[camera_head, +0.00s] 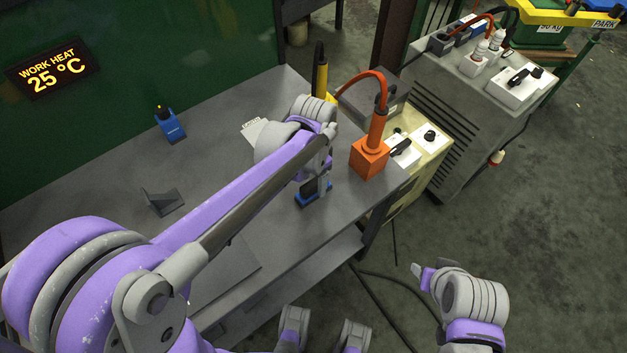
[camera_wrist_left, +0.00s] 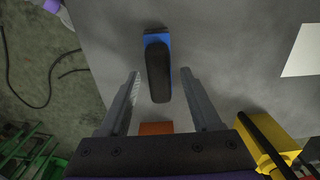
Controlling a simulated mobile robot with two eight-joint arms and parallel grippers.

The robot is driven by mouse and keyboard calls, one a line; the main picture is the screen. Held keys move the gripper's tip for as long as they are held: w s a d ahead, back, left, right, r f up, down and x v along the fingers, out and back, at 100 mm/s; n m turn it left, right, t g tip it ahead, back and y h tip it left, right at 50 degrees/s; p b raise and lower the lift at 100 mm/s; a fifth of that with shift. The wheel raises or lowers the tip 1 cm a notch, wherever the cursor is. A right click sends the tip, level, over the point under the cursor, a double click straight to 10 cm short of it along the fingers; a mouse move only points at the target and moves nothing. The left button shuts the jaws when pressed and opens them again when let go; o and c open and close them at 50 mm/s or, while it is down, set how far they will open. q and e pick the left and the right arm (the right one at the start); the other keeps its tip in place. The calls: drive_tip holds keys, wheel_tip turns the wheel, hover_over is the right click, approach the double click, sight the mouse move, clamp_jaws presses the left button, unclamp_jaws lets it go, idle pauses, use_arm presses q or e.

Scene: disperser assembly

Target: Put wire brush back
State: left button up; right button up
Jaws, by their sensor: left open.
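The wire brush, with a black handle and blue end, lies on the grey workbench (camera_head: 215,125). In the left wrist view the brush (camera_wrist_left: 158,70) lies between and beyond my spread fingers, with a gap on both sides. In the head view only part of the brush (camera_head: 306,196) shows under my left gripper (camera_head: 322,182). My left gripper is open and empty, pointing down over the brush; its fingers also show in the wrist view (camera_wrist_left: 160,76). My right gripper (camera_head: 416,270) is off the bench's right side, its jaw opening unclear.
An orange tool (camera_head: 370,156) with a cable stands near the bench's right edge. A yellow tool with a black handle (camera_head: 320,76) stands behind my left wrist. A small blue object (camera_head: 170,126) and a grey angled bracket (camera_head: 163,202) are farther left. Bench between them is clear.

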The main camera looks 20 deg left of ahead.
sight(313, 183)
use_arm(q)
wheel_tip(313, 183, up, 11)
drive_tip(key=p, duration=0.1)
drive_tip(key=s+a+f+n+t, duration=0.1)
drive_tip(key=s+a+f+n, duration=0.1)
drive_tip(key=s, duration=0.3)
drive_tip(key=s+a+f+n+t, duration=0.2)
drive_tip(key=s+f+n, duration=0.1)
drive_tip(key=s+f, duration=0.1)
drive_tip(key=s+a+f+n+t, duration=0.2)
drive_tip(key=s+f, duration=0.1)
drive_tip(key=s, duration=0.3)
drive_tip(key=shift+s+a+n, duration=0.25)
drive_tip(key=shift+a+n, duration=0.05)
drive_tip(key=shift+a, duration=0.05)
